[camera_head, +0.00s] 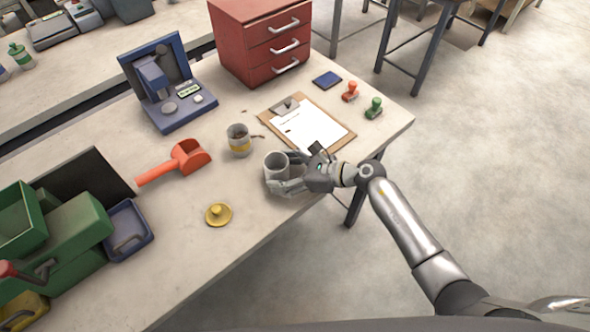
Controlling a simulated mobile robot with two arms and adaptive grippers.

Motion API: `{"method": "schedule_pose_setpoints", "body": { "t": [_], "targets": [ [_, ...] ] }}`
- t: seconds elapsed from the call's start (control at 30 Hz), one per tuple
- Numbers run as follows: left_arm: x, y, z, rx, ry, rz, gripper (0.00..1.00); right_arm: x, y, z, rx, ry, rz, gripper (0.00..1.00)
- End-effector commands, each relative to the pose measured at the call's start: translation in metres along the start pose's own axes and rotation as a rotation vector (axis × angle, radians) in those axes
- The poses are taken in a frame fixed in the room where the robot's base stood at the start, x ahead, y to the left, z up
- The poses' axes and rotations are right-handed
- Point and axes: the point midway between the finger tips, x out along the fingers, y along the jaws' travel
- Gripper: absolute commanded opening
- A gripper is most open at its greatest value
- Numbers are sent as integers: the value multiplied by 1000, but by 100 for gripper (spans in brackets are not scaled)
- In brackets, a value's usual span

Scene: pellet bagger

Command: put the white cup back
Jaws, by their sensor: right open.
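The white cup (275,165) stands upright on the workbench (262,220), near its front edge. My right gripper (282,172) reaches in from the right, with its fingers on either side of the cup. The fingers are open; I cannot tell whether either one touches the cup. My left gripper is not in view.
A clipboard (325,136) lies behind my right gripper. An orange scoop (178,162) and a yellow knobbed disc (218,214) lie to the left. A blue device (165,85), red drawers (262,50), two stamps (373,108) and a green machine (70,235) also stand here.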

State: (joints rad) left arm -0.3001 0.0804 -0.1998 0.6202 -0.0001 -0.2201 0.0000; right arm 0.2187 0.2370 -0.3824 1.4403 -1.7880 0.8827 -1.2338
Motion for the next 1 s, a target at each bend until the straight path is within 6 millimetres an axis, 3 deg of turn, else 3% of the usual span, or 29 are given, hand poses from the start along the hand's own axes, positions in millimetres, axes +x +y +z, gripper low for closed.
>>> {"method": "schedule_pose_setpoints", "body": {
  "t": [0.17, 0.6, 0.8, 1.0],
  "targets": [
    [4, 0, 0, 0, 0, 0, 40, -19, -1, -2, -2, 3, -1, 76],
    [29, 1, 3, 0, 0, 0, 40, -102, 0, -1, -2, 3, 0, 76],
    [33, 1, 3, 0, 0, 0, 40, -118, 0, 1, 0, 1, 0, 76],
    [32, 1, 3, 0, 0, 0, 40, -121, 0, 2, 0, 0, 0, 76]
  ]
}}
